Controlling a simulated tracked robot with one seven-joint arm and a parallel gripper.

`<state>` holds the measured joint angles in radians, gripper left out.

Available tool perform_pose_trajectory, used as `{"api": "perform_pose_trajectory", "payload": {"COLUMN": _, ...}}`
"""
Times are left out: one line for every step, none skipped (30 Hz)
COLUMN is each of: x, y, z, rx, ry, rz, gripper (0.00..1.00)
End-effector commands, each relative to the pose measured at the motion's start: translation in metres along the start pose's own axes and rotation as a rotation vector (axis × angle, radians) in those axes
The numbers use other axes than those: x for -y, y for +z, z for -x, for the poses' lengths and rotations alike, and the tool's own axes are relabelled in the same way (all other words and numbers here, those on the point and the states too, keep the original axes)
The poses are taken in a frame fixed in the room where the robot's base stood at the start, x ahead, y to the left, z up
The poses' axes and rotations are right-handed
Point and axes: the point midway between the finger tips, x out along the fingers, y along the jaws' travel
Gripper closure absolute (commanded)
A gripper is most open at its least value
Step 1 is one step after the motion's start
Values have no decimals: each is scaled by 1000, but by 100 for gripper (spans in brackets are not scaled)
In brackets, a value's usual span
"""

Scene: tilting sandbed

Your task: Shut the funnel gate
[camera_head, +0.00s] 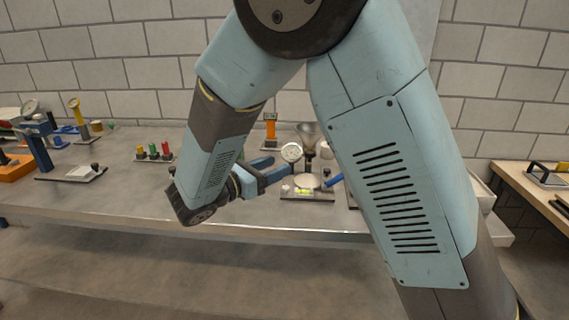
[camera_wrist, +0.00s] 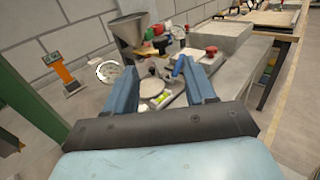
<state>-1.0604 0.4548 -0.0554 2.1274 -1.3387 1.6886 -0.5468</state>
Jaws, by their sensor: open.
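A grey metal funnel (camera_head: 309,130) stands on a small apparatus at the back of the bench, partly beside my arm. In the wrist view the funnel (camera_wrist: 128,27) is upright at the upper middle, beyond the fingers. A blue handle (camera_wrist: 179,66) sits to the right below it, by the right fingertip; it also shows in the head view (camera_head: 333,181). I cannot tell for sure whether it belongs to the gate. My gripper (camera_head: 277,166) is open and empty, pointing at the apparatus. In the wrist view its two blue fingers (camera_wrist: 160,70) frame the base plate.
A round dial (camera_head: 291,152) stands left of the funnel. A pale disc (camera_wrist: 152,87) and a yellow-green level (camera_wrist: 159,101) are on the apparatus base. An orange post (camera_head: 270,127) stands behind. A grey block with a red button (camera_wrist: 211,50) is at right.

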Motion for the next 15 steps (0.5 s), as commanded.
{"api": "perform_pose_trajectory", "payload": {"x": 0, "y": 0, "z": 3, "rx": 0, "ry": 0, "rz": 0, "gripper": 45}}
{"api": "perform_pose_trajectory", "payload": {"x": 0, "y": 0, "z": 5, "rx": 0, "ry": 0, "rz": 0, "gripper": 45}}
{"api": "perform_pose_trajectory", "payload": {"x": 0, "y": 0, "z": 6, "rx": 0, "ry": 0, "rz": 0, "gripper": 45}}
{"api": "perform_pose_trajectory", "payload": {"x": 0, "y": 0, "z": 7, "rx": 0, "ry": 0, "rz": 0, "gripper": 45}}
{"api": "perform_pose_trajectory", "payload": {"x": 0, "y": 0, "z": 8, "rx": 0, "ry": 0, "rz": 0, "gripper": 45}}
{"api": "perform_pose_trajectory", "payload": {"x": 0, "y": 0, "z": 8, "rx": 1, "ry": 0, "rz": 0, "gripper": 45}}
{"api": "perform_pose_trajectory", "payload": {"x": 0, "y": 0, "z": 8, "rx": 1, "ry": 0, "rz": 0, "gripper": 45}}
{"api": "perform_pose_trajectory", "payload": {"x": 0, "y": 0, "z": 8, "rx": 1, "ry": 0, "rz": 0, "gripper": 45}}
{"api": "perform_pose_trajectory", "payload": {"x": 0, "y": 0, "z": 8, "rx": 1, "ry": 0, "rz": 0, "gripper": 45}}
{"api": "perform_pose_trajectory", "payload": {"x": 0, "y": 0, "z": 8, "rx": 1, "ry": 0, "rz": 0, "gripper": 45}}
{"api": "perform_pose_trajectory", "payload": {"x": 0, "y": 0, "z": 8, "rx": 0, "ry": 0, "rz": 0, "gripper": 45}}
{"api": "perform_pose_trajectory", "payload": {"x": 0, "y": 0, "z": 8, "rx": 0, "ry": 0, "rz": 0, "gripper": 46}}
{"api": "perform_pose_trajectory", "payload": {"x": 0, "y": 0, "z": 8, "rx": 0, "ry": 0, "rz": 0, "gripper": 49}}
{"api": "perform_pose_trajectory", "payload": {"x": 0, "y": 0, "z": 7, "rx": -1, "ry": -2, "rz": -1, "gripper": 52}}
{"api": "perform_pose_trajectory", "payload": {"x": 2, "y": 1, "z": 5, "rx": -6, "ry": -7, "rz": -5, "gripper": 56}}
